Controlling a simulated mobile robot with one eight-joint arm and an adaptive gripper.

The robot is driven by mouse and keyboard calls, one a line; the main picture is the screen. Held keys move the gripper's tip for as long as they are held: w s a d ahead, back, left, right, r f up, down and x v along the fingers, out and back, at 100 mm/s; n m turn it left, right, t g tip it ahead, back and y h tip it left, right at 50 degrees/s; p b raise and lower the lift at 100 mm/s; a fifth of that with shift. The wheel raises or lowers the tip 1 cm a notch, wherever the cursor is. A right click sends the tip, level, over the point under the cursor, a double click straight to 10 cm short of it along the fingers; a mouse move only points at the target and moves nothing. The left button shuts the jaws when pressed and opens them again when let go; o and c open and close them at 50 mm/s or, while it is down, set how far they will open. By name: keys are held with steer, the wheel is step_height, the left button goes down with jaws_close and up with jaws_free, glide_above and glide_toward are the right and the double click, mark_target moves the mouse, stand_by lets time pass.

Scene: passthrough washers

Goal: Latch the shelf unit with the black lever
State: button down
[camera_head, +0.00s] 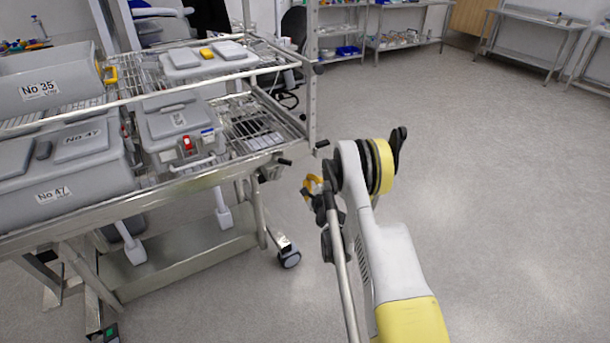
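The shelf unit (175,190) is a metal wire rack on a wheeled trolley at the left, holding grey bins. Small black lever ends stick out at its front right corner, one lower black lever (284,161) and another black end (322,144) beside the upright post. I cannot tell whether the latch is engaged. My white and yellow arm rises from the bottom right.
Grey bins labelled No 35 (40,75) and No 47 (65,195) and a lidded grey box with a red clasp (178,125) sit on the rack. A caster (288,257) stands at the lower right corner. The floor (500,190) to the right is clear.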

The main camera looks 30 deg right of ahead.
mark_target(280, 168)
steer(key=b+x, duration=0.2)
steer(key=x, duration=0.7)
steer(key=a+r, duration=0.1)
steer(key=a+r+b, duration=0.1)
steer(key=a, duration=0.1)
steer(key=shift+s+a+r, duration=0.1)
steer(key=shift+a+r, duration=0.05)
steer(key=shift+r, duration=0.05)
